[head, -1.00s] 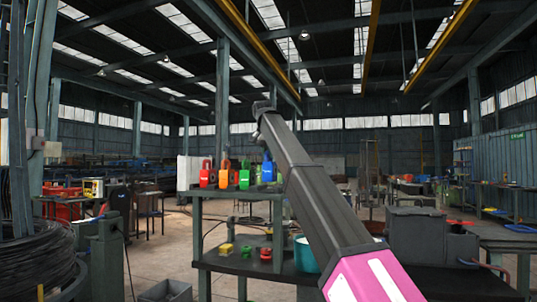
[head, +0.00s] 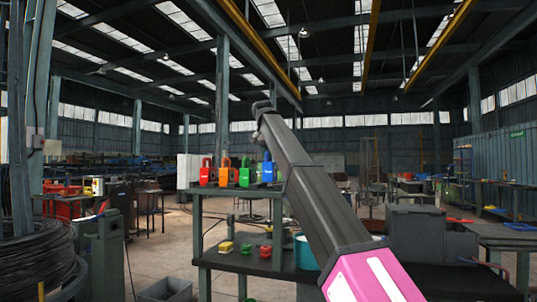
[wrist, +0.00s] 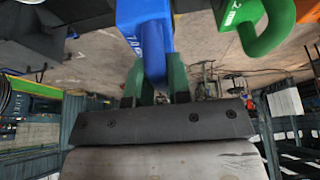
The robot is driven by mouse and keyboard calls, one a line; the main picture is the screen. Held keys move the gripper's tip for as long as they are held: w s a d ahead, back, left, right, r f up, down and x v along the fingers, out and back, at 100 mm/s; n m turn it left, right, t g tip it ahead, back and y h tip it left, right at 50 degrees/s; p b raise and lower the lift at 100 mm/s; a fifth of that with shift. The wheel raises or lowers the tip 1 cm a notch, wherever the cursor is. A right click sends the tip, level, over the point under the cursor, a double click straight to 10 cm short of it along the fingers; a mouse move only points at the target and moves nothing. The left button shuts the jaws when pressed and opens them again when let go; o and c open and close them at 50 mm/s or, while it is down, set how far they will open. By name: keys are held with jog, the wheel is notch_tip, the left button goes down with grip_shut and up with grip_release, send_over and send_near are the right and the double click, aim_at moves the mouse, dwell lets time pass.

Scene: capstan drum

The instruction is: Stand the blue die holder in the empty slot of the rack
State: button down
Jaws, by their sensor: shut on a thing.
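The blue die holder (head: 268,170) shows in the head view at the right end of a row on the upper shelf, beside my arm. In the wrist view the blue die holder (wrist: 145,30) is at the top middle, with its narrower handle between the green fingers of my gripper (wrist: 153,84). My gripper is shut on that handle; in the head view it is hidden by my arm. The rack and its empty slot cannot be made out clearly.
Green (head: 244,174), orange (head: 226,173) and red (head: 207,173) die holders stand left of the blue one. The green holder's hook (wrist: 262,35) is close on the right in the wrist view. Below, a dark lower shelf (head: 235,262) bears small yellow and red pieces and a teal container (head: 305,254).

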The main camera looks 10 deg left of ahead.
jog(key=shift+f, duration=1.05)
dwell(0.4)
jog(key=c, duration=0.5)
grip_release()
jog(key=shift+f, duration=0.1)
jog(key=shift+r, duration=3)
jog(key=shift+s, duration=0.15)
